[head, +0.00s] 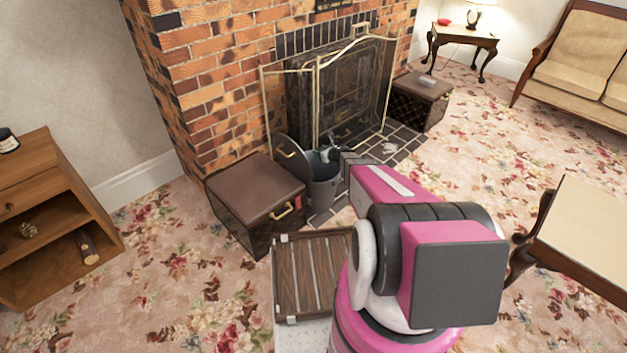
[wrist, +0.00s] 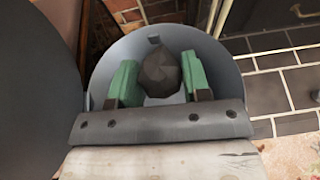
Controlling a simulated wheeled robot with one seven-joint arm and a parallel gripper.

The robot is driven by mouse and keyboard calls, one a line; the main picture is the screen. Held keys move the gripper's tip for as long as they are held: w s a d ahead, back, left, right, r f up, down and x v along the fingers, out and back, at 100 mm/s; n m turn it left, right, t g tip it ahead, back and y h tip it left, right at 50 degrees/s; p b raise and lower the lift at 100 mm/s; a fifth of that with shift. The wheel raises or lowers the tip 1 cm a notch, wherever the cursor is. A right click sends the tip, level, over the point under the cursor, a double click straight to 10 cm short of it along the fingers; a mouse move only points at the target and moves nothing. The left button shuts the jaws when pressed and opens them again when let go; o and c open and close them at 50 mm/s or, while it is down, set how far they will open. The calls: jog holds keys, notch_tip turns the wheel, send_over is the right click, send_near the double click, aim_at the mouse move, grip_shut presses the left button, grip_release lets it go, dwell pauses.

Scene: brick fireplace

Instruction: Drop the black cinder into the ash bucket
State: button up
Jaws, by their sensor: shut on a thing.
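The black cinder (wrist: 160,74) is a dark, faceted lump between the two green fingers of my gripper (wrist: 160,82) in the wrist view. My gripper is shut on it. Behind and around the cinder, the wrist view shows the grey inside of the ash bucket (wrist: 107,62), so the cinder is over or inside its mouth; the exact height is unclear. In the head view the grey ash bucket (head: 322,192) stands on the hearth tiles. My gripper (head: 328,154) is at its opening there, and the cinder cannot be made out in that view.
A dark round lid (head: 291,155) leans beside the bucket. A brown trunk (head: 252,205) stands left of it, and a gold-framed fire screen (head: 317,92) behind. Another trunk (head: 421,98) is at the right. A slatted wooden top (head: 311,275) lies in front.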

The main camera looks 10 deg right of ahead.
notch_tip(320, 180, down, 7)
dwell(0.7)
jog(key=shift+r, duration=0.1)
jog(key=o, duration=1)
jog(key=v, duration=1)
jog(key=shift+s+d+r, duration=0.15)
jog(key=shift+s+d, duration=0.05)
jog(key=shift+s, duration=0.1)
